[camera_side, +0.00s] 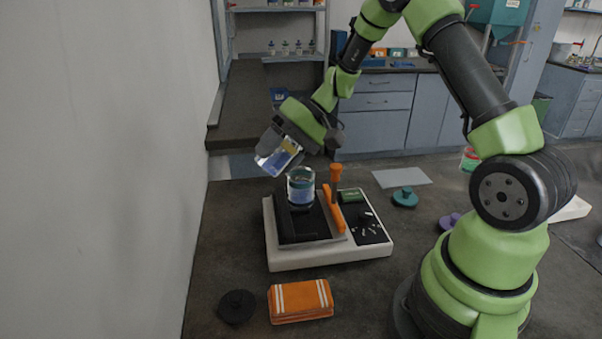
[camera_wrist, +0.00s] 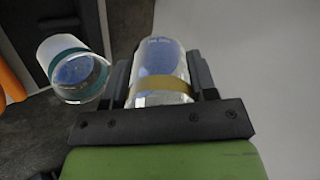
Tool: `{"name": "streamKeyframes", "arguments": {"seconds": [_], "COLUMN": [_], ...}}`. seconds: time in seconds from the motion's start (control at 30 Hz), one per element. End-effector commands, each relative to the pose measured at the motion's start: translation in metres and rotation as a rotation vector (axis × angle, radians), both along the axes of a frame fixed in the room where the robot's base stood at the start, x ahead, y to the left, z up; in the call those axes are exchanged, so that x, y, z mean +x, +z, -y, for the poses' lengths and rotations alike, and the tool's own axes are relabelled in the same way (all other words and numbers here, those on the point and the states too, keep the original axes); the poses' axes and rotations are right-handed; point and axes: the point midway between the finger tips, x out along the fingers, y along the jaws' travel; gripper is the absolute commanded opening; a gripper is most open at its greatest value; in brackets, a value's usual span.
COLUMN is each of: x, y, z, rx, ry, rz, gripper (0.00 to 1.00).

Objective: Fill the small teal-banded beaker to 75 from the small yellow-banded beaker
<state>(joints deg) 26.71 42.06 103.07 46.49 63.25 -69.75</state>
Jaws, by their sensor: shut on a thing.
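My gripper (camera_side: 292,138) is shut on the small yellow-banded beaker (camera_side: 271,157), a clear glass with blue contents. It holds this beaker tilted, mouth down to the left, above and left of the teal-banded beaker. The yellow band also shows between the dark fingers in the wrist view (camera_wrist: 162,86). The small teal-banded beaker (camera_side: 301,190) stands upright on the shaker's dark platform, with blue liquid inside. In the wrist view the teal-banded beaker (camera_wrist: 75,70) is left of the held one, apart from it. I cannot see a stream between them, and the level marks are unreadable.
The white-based shaker (camera_side: 300,258) has an orange clamp (camera_side: 335,200) right of the beaker. An orange cloth (camera_side: 300,300) and a black disc-shaped piece (camera_side: 237,306) lie in front. A teal piece (camera_side: 405,197) lies right, and a grey wall (camera_side: 100,170) rises left.

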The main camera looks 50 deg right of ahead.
Motion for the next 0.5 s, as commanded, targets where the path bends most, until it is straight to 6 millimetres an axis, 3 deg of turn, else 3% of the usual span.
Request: {"name": "streamKeyframes", "arguments": {"seconds": [0.5], "x": [0.0001], "y": [0.0013], "z": [0.0001], "rx": [0.028], "ry": [-0.001], "rz": [0.015], "gripper": [0.27]}}
